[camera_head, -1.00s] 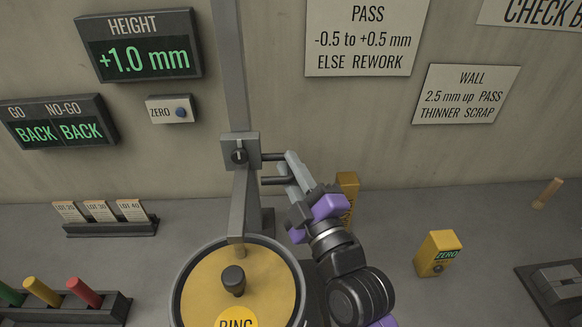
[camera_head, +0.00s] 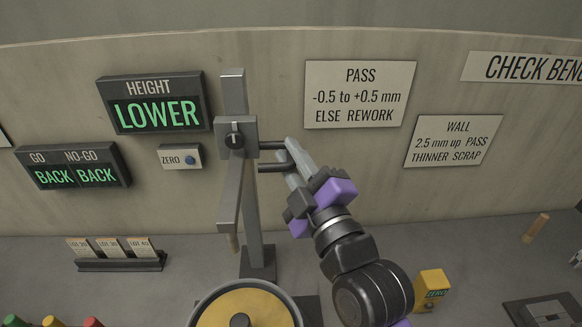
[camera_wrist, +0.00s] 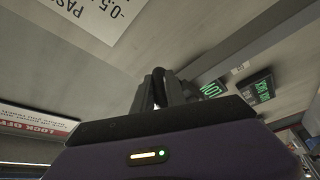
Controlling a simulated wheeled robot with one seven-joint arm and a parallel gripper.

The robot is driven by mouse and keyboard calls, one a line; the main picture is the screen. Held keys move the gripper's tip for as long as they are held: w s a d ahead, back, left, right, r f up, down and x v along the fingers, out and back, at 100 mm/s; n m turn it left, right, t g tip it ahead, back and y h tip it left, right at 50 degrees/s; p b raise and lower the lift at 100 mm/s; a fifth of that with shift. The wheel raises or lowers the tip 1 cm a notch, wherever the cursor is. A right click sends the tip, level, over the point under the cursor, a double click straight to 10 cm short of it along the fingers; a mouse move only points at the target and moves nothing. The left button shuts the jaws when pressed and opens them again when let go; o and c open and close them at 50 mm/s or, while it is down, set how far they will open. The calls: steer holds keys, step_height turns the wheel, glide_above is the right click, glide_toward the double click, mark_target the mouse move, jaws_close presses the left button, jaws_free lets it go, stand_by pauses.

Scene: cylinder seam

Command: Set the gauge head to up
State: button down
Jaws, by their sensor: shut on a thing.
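The gauge head (camera_head: 236,137) is a grey block with a dark knob, on an upright grey post (camera_head: 234,92). Its arm slants down to a thin probe tip (camera_head: 234,242), which hangs clear above the yellow-topped round part (camera_head: 243,308). Two dark pegs stick out of the head's right side. The height display (camera_head: 155,103) reads LOWER.
A ZERO button box (camera_head: 181,157) and the GO/NO-GO display (camera_head: 73,165), reading BACK BACK, are on the wall at left. A yellow ZERO block (camera_head: 431,289) stands at right. A lot-card rack (camera_head: 120,262) sits at left. Bench right of the post's foot is partly covered by my arm.

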steer(key=shift+d+r, duration=0.15)
steer(key=shift+r, duration=0.85)
steer(key=c, duration=1.4)
jaws_free()
steer(key=shift+f, duration=0.3)
steer(key=shift+s+f, duration=0.2)
steer(key=shift+s, duration=0.05)
steer(key=b+v, duration=0.2)
steer(key=v, duration=0.5)
